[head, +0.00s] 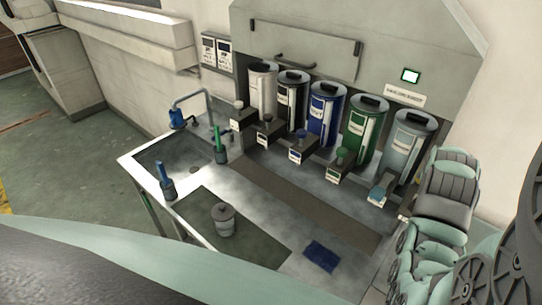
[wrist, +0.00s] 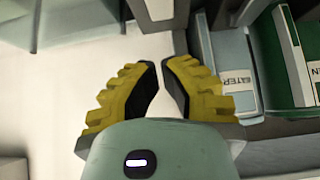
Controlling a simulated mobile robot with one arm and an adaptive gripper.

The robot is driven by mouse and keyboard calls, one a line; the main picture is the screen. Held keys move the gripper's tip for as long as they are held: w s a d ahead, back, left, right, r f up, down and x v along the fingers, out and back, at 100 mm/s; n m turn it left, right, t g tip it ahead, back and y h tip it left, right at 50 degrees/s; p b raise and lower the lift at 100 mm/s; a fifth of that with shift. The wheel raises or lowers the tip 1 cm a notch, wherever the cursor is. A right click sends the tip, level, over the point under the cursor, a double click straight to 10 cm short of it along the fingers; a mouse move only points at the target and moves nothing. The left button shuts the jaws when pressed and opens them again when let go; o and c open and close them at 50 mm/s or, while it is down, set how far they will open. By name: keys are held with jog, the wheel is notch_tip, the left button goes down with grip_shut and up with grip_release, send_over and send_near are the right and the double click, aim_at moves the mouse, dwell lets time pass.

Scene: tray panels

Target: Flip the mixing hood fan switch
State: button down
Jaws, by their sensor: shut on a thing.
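The grey mixing hood (head: 300,55) stands over a row of canisters in the head view. I cannot tell which of these is the fan switch. My gripper's yellow fingers with black pads (wrist: 164,62) are shut in the wrist view; what they hold cannot be made out. A pale grey piece (wrist: 155,12) lies beyond the tips. My gripper's fingers are not visible in the head view.
A pale canister (wrist: 228,70) and a green canister (wrist: 285,60) stand to the right of my fingers. The counter holds a sink (head: 175,155), a grey lidded pot (head: 223,218) and a blue cloth (head: 321,256). Green floor (head: 60,165) is clear at left.

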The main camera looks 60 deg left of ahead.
jog(key=b+v, duration=0.4)
jog(key=v, duration=0.4)
jog(key=shift+a, duration=0.15)
jog(key=shift+w+r, duration=0.1)
dwell(0.4)
